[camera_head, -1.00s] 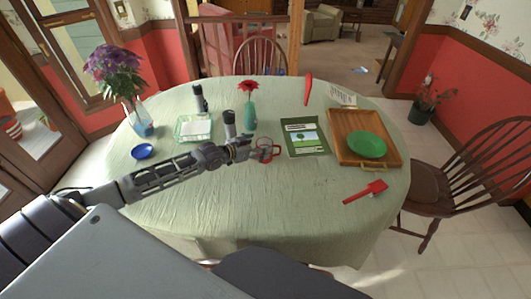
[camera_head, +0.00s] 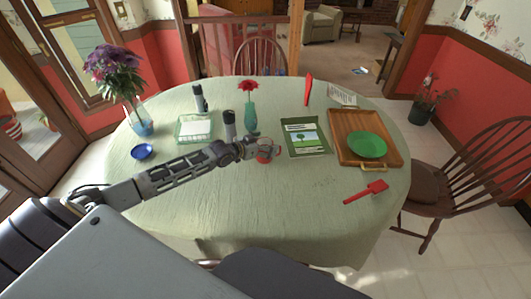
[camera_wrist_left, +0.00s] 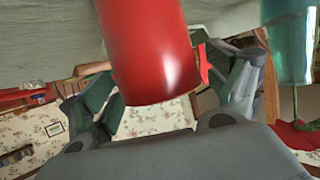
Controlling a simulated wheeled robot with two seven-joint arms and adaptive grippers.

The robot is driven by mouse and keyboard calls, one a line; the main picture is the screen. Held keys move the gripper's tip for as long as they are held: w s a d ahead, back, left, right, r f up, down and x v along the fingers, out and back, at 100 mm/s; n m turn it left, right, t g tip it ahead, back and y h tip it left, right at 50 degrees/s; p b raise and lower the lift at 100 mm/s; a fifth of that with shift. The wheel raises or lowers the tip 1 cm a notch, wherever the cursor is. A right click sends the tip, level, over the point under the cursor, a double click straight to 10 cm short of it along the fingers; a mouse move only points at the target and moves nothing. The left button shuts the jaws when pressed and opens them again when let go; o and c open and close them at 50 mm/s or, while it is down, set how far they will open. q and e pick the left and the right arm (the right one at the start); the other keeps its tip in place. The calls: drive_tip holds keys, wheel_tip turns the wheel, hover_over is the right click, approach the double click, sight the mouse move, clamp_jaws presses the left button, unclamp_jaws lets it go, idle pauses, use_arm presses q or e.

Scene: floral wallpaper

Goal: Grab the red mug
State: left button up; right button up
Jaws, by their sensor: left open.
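The red mug (camera_head: 264,159) stands on the green-covered table, right of its middle front in the head view and partly hidden by my left gripper. My left gripper (camera_head: 267,148) is open at the mug, with its fingers around it. In the left wrist view the mug's smooth red body (camera_wrist_left: 152,55) fills the space between the two spread fingers (camera_wrist_left: 172,90), with a finger on either side. I cannot tell if either finger touches it. My right gripper is not in view.
A teal vase (camera_head: 250,119) with a red flower and a dark grinder (camera_head: 229,124) stand just behind the gripper. A green book (camera_head: 307,150) lies to the right, beside a wooden tray (camera_head: 345,118) with a green plate (camera_head: 367,145).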

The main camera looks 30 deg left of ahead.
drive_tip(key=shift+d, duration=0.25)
use_arm(q)
drive_tip(key=shift+c, duration=0.9)
drive_tip(key=c, duration=0.9)
drive_tip(key=shift+c, duration=1.1)
drive_tip(key=shift+r, duration=0.5)
wheel_tip(320, 180, up, 9)
drive_tip(key=shift+p, duration=0.3)
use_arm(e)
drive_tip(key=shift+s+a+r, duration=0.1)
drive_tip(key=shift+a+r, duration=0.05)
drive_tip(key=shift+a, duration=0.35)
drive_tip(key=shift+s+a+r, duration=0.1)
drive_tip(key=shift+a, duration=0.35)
